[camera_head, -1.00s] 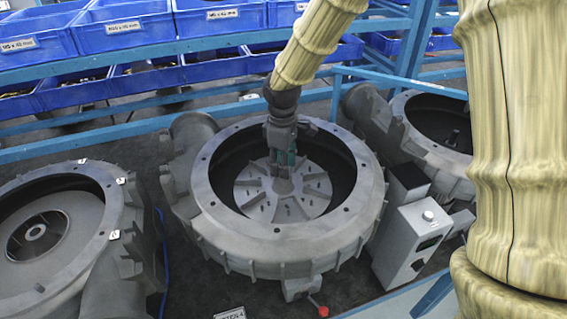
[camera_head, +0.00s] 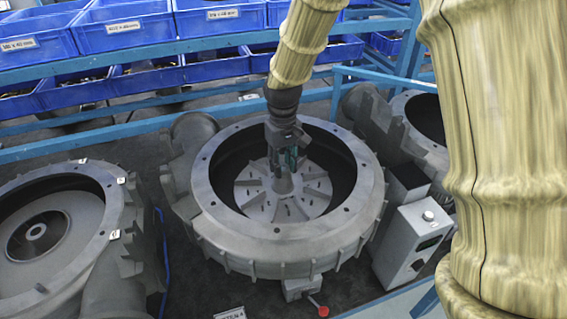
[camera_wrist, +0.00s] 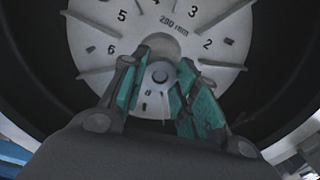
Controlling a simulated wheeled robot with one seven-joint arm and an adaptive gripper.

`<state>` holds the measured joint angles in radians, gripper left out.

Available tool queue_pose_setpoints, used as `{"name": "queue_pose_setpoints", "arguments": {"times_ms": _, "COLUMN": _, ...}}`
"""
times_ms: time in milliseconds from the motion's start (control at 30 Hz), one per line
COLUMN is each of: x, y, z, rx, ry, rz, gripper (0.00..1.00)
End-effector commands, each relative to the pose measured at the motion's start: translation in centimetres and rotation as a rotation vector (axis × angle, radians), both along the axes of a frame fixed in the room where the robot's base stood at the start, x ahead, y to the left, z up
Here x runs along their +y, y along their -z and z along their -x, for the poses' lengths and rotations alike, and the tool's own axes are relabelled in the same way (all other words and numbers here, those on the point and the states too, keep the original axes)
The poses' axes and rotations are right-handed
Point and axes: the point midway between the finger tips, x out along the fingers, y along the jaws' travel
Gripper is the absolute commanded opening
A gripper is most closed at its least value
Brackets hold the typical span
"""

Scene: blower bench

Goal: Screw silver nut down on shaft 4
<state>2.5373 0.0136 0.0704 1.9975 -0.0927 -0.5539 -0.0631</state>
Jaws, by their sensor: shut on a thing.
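My gripper (camera_head: 287,158) reaches down into the middle blower housing (camera_head: 281,240), over the hub of the grey finned impeller (camera_head: 300,205). In the wrist view its teal-padded fingers (camera_wrist: 158,92) stand on either side of the round hub end, with a dark shaft end (camera_wrist: 160,75) at its centre. The gripper is shut on a small part at the hub, taken to be the silver nut, though the fingers mostly hide it and I cannot tell its outline from the hub. The impeller face (camera_wrist: 187,28) carries numbers and a "280 mm" mark.
Another open housing (camera_head: 60,240) stands at left, and one more (camera_head: 425,125) at right behind my arm. A grey control box (camera_head: 412,240) stands beside the middle housing. A red-knobbed lever (camera_head: 322,311) sticks out in front. Blue bins (camera_head: 125,30) fill the rack behind.

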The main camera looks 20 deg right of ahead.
Motion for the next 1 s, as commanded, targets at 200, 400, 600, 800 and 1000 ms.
{"name": "queue_pose_setpoints", "arguments": {"times_ms": 200, "x": -0.05, "y": 0.05, "z": 0.04, "rx": 0.001, "ry": 0.308, "rz": 0.003, "gripper": 0.03}}
{"name": "queue_pose_setpoints", "arguments": {"times_ms": 400, "x": -0.02, "y": 0.07, "z": 0.05, "rx": 0.000, "ry": 0.593, "rz": 0.003, "gripper": 0.03}}
{"name": "queue_pose_setpoints", "arguments": {"times_ms": 600, "x": -0.01, "y": 0.09, "z": 0.06, "rx": 0.001, "ry": 0.873, "rz": 0.003, "gripper": 0.03}}
{"name": "queue_pose_setpoints", "arguments": {"times_ms": 800, "x": 0.00, "y": 0.12, "z": 0.07, "rx": 0.001, "ry": 1.143, "rz": 0.003, "gripper": 0.03}}
{"name": "queue_pose_setpoints", "arguments": {"times_ms": 1000, "x": -0.02, "y": 0.15, "z": 0.07, "rx": 0.001, "ry": 1.391, "rz": 0.002, "gripper": 0.03}}
